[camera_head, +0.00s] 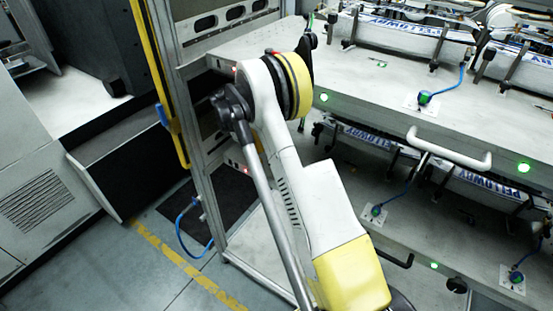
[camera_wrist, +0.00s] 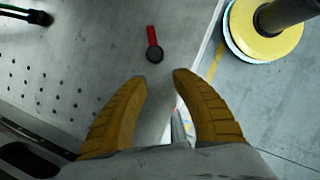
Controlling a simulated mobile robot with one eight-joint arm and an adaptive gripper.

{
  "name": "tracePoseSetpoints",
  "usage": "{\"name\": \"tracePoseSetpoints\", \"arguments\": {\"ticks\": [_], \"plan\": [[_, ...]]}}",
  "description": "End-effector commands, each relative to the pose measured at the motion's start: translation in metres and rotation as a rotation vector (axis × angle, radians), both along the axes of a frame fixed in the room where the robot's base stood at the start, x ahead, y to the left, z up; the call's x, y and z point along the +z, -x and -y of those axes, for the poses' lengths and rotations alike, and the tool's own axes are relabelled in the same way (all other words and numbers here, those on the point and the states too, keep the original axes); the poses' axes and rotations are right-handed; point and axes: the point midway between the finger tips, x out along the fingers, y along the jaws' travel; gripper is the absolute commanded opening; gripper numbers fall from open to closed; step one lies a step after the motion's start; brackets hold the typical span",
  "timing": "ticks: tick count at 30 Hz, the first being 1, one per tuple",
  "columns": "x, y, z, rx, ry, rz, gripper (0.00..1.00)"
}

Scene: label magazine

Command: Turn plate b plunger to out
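In the wrist view a small plunger or lever (camera_wrist: 154,48) with a red arm and a dark round end lies on a grey plate (camera_wrist: 95,60), close to the plate's right edge. No label shows, so I cannot tell if it is plate b's. My gripper (camera_wrist: 160,77) has two yellow ribbed fingers, spread apart with nothing between them. The fingertips appear just below the dark round end in the picture, apart from it.
The upper plate has a white handle (camera_head: 450,155) and a green light (camera_head: 323,97). A lower plate (camera_head: 345,165) lies beneath it. A metal frame post (camera_head: 175,90) stands left of the plates. Open floor (camera_head: 165,245) shows at lower left.

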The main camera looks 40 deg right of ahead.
Motion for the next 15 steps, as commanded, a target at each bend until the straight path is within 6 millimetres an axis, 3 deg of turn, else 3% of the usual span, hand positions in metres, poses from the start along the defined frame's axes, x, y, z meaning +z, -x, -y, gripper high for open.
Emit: {"name": "tracePoseSetpoints", "arguments": {"ticks": [3,9,15], "plan": [[-0.003,0.018,0.022,-0.004,-0.001,0.0,0.32],[-0.002,0.04,0.049,-0.003,-0.001,0.001,0.32],[-0.012,0.044,0.053,-0.001,-0.001,0.001,0.32]]}}
